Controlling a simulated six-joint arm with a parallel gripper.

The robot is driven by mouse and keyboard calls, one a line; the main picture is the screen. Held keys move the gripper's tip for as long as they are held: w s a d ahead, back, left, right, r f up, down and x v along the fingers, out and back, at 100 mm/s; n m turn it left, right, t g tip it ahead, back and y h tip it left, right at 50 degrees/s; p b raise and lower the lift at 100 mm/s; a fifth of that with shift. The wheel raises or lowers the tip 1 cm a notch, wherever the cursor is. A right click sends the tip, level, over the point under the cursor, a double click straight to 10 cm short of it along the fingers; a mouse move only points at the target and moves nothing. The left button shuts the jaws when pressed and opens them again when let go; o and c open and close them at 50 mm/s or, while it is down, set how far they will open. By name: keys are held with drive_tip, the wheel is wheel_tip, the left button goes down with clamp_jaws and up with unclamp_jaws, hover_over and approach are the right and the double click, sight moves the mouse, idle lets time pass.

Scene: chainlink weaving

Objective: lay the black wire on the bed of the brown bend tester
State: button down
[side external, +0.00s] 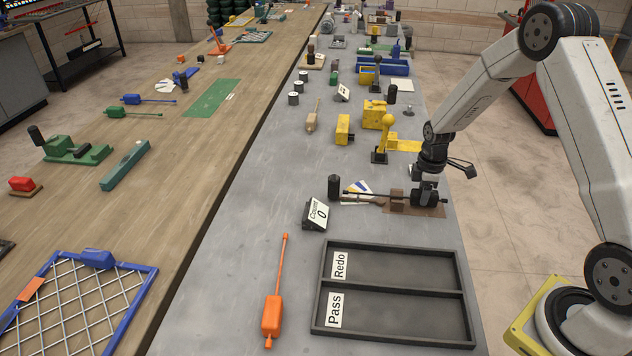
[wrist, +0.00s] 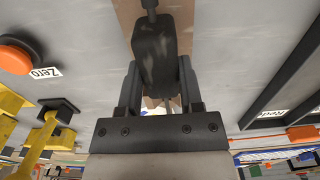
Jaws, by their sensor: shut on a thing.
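The black wire has a thick, worn dark handle (wrist: 155,55) and a thin rod (side external: 372,194). My gripper (side external: 426,196) is shut on the handle; in the wrist view the handle sits between my two fingers (wrist: 158,90). The rod points left in the side view, over the brown bend tester (side external: 397,199). The tester has a brown base plate and an upright brown block; its plate also shows under the handle in the wrist view (wrist: 184,14). I cannot tell whether the wire touches the bed. My gripper hides part of the tester's right end.
A dark Pass/Redo tray (side external: 318,290) and an orange handled wire (side external: 272,314) lie nearer the camera. A yellow device (side external: 388,140) stands behind. Bare grey bench lies at left.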

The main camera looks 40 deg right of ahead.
drive_tip(key=shift+f, duration=0.6)
idle(0.3)
drive_tip(key=shift+c, duration=0.8)
unclamp_jaws()
drive_tip(key=shift+r, duration=0.1)
drive_tip(key=shift+r, duration=3.8)
drive_tip(key=shift+a, duration=0.1)
drive_tip(key=s+a+r+m+t, duration=0.1)
drive_tip(key=s+a+m, duration=0.3)
drive_tip(key=a, duration=0.5)
drive_tip(key=s+a+r+m+t, duration=0.1)
drive_tip(key=s+a+r+m, duration=0.3)
drive_tip(key=s+a, duration=0.5)
drive_tip(key=shift+s+r+m+t, duration=0.25)
drive_tip(key=shift+r+m+t, duration=0.05)
drive_tip(key=shift+m, duration=0.2)
